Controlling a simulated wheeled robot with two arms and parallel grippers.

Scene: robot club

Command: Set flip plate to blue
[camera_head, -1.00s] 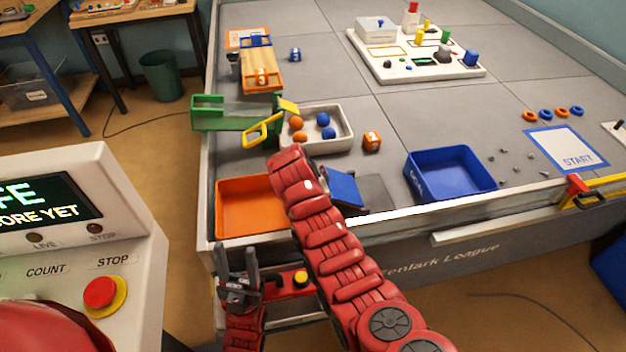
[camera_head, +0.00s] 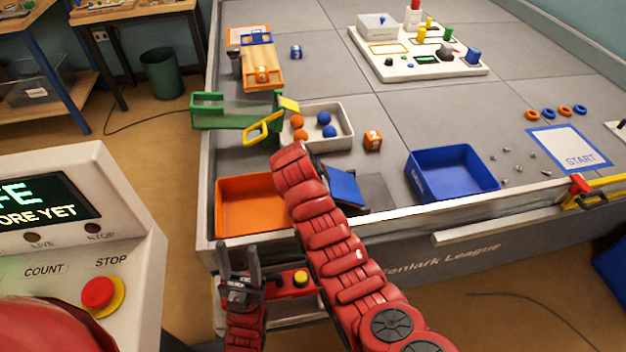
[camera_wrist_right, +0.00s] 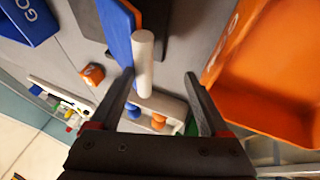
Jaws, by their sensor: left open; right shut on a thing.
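The flip plate (camera_head: 345,187) stands tilted at the front of the playing field, beside a dark grey flat pad (camera_head: 378,194). Its blue face shows in the head view. In the right wrist view the flip plate (camera_wrist_right: 118,32) shows a blue side, an orange side and a pale rod-like handle (camera_wrist_right: 143,62). My right gripper (camera_wrist_right: 160,76) has its fingers on either side of the handle's near end, shut on the flip plate; a gap shows beside the handle. The right arm hides this gripper in the head view. My left gripper (camera_head: 240,262) is open and empty, low before the field's front edge.
An orange bin (camera_head: 245,218) is left of the plate and a blue bin (camera_head: 452,192) right. Behind are a white tray (camera_head: 343,146) of balls, an orange cube (camera_head: 372,140) and a green stand (camera_head: 225,112). A scoreboard console (camera_head: 130,235) is near left.

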